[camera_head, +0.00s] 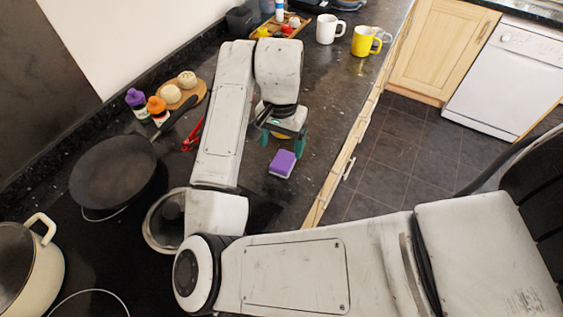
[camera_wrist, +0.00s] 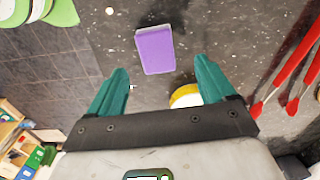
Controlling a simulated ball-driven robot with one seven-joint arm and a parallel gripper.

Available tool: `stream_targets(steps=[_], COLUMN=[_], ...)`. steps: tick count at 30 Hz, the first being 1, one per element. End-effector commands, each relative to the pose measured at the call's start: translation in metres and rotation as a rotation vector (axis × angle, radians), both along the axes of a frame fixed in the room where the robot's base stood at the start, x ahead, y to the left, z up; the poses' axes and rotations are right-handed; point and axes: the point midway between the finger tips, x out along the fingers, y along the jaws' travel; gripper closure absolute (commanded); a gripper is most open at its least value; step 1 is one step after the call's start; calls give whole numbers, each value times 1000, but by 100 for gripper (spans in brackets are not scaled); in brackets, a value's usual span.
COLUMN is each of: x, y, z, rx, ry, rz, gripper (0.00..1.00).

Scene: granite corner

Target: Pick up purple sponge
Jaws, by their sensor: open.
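The purple sponge (camera_head: 283,162) lies on the dark granite counter near its front edge, just below my gripper (camera_head: 284,140) in the head view. In the wrist view the purple sponge (camera_wrist: 156,49) has a pale edge and lies beyond the fingertips, a little left of the middle between them. The sponge is apart from both fingers as seen there. My arm covers part of the counter in the head view.
Red-handled tongs (camera_wrist: 290,85) lie right of the gripper in the wrist view. A yellow-and-white round thing (camera_wrist: 186,96) shows near the right finger. A frying pan (camera_head: 113,172) and pot (camera_head: 27,262) stand left. White (camera_head: 328,29) and yellow mugs (camera_head: 363,41) stand at the back.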

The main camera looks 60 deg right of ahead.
Motion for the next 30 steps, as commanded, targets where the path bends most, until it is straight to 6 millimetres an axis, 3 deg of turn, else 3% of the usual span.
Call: stream_targets(steps=[5,15,23,30], x=[-1,-4,-4,-4], y=[0,0,-1,-1], z=[-10,-53,-58,-57], rx=[1,1,0,0], ry=[0,0,-2,-2], rz=[2,3,2,2], gripper=[17,17,17,37])
